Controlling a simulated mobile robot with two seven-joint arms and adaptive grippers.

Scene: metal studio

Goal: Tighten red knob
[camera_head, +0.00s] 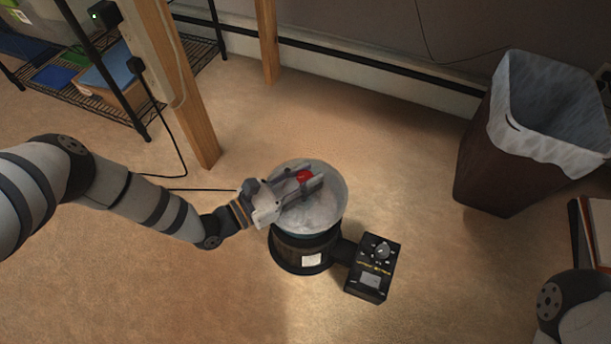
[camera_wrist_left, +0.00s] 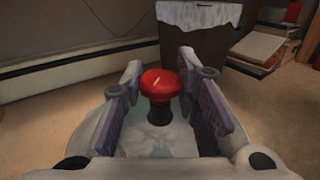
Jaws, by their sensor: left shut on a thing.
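The red knob (camera_head: 303,175) sits on top of a round, clear-lidded vessel (camera_head: 325,205) with a dark base. In the left wrist view the red knob (camera_wrist_left: 160,83) shows a pale line on its top and a dark stem below. My left gripper (camera_head: 306,182) reaches over the lid from the left, with its fingers on either side of the knob. In the left wrist view the fingers of my left gripper (camera_wrist_left: 162,98) flank the knob, and it is shut on it. The far side of the knob is hidden there. My right gripper is not in view.
A black control box (camera_head: 374,268) with a dial joins the vessel's right side. A lined waste bin (camera_head: 530,130) stands at the right. A wooden post (camera_head: 180,85) and a wire shelf (camera_head: 120,85) stand at the left. The carpet in front is clear.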

